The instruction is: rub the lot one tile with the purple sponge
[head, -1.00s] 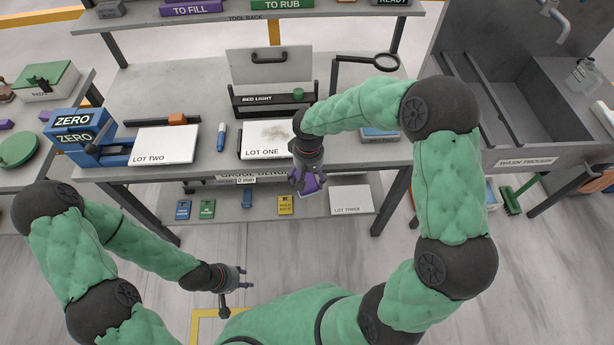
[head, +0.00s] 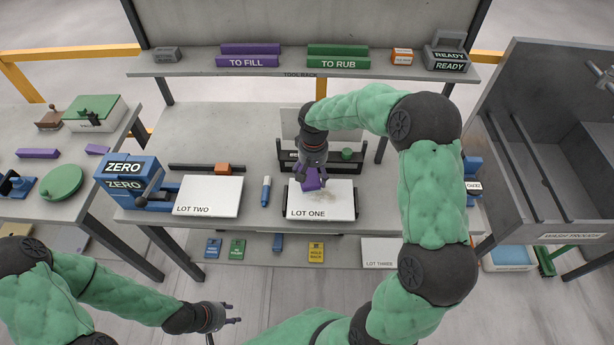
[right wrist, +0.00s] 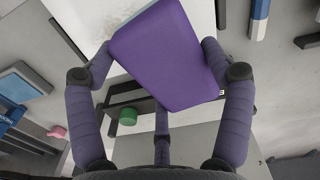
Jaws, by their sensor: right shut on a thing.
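The purple sponge (head: 312,179) is held in my right gripper (head: 313,172); in the right wrist view the sponge (right wrist: 165,55) sits between the fingers, with a pale bluish edge. The lot one tile (head: 340,207) is a white slab on the stone bench, with a brownish smudge on its upper part. The sponge is over the tile's upper left part; I cannot tell whether it touches. The tile also shows in the right wrist view (right wrist: 75,22), partly hidden by the sponge. My left gripper (head: 232,319) is open and empty, low in front of the bench.
The lot two tile (head: 210,194) lies left of lot one, with a blue-and-white marker (head: 265,191) between them. A dark rack with a green knob (head: 347,154) stands behind lot one. A blue ZERO device (head: 130,182) is at left, a wash trough (head: 560,150) at right.

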